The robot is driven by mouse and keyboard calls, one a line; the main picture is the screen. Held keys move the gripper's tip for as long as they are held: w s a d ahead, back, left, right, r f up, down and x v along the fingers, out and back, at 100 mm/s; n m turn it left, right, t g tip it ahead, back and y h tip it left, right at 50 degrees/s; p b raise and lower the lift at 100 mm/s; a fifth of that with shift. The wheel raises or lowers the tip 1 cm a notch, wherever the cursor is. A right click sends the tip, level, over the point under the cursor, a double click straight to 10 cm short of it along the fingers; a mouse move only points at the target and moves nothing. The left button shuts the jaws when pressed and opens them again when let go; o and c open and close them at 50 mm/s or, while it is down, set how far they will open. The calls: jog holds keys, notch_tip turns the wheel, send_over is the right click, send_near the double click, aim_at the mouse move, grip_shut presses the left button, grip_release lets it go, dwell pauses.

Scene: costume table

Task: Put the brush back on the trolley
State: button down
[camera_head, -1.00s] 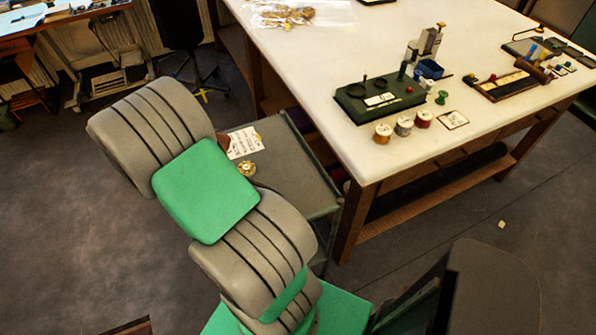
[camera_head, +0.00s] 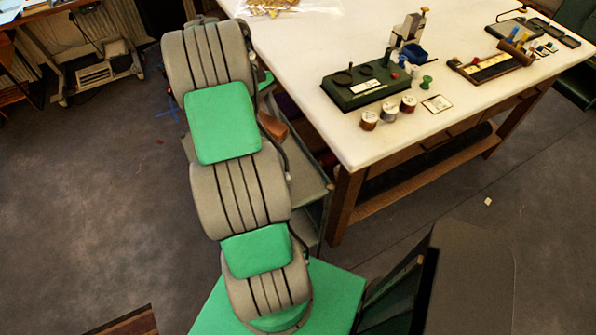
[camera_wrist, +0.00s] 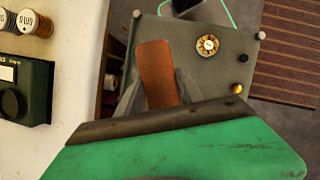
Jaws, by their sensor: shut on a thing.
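The brush (camera_wrist: 157,72) shows as a flat reddish-brown wooden piece in the wrist view, held between the two grey fingers of my gripper (camera_wrist: 159,92). Its bristles are not visible. In the head view the brown end of the brush (camera_head: 272,125) sticks out to the right of my arm, which hides my gripper. The trolley (camera_head: 305,185) is a grey-green metal stand beside the white table, partly behind my arm. In the wrist view its top (camera_wrist: 205,75) lies beneath the brush. I cannot tell whether the brush touches it.
A round cream-and-brown item (camera_wrist: 207,45), a gold ball (camera_wrist: 237,88) and a black knob (camera_wrist: 243,58) are on the trolley top. The white table (camera_head: 300,60) stands close on the trolley's right, with a dark green box (camera_head: 365,88) and thread spools (camera_head: 389,112) near its edge.

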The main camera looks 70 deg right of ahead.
aim_at(282, 139)
jog(key=s+a+b, duration=0.1)
jog(key=s, duration=0.1)
jog(key=s+a+b, duration=0.1)
jog(key=s+a, duration=0.1)
jog(key=s+a+b, duration=0.1)
jog(key=s, duration=0.1)
jog(key=shift+s+a, duration=0.15)
jog(key=s+a+f+b, duration=0.2)
jog(key=s+a+b, duration=0.3)
jog(key=s+a, duration=0.25)
jog(key=w+d+f, duration=0.1)
jog(key=d+f, duration=0.2)
jog(key=d, duration=0.1)
jog(key=w+d+f, duration=0.2)
jog(key=d+f, duration=0.1)
jog(key=d, duration=0.1)
jog(key=w+d+f, duration=0.1)
jog(key=d+f, duration=0.2)
jog(key=d, duration=0.1)
jog(key=shift+w+d, duration=0.35)
jog(key=shift+w, duration=0.05)
jog(key=shift+w+d+f, duration=0.1)
jog(key=shift+d+f, duration=0.1)
jog(key=shift+f, duration=1.55)
jog(key=shift+f, duration=0.15)
jog(key=c, duration=0.8)
grip_release()
jog(key=shift+o, duration=0.2)
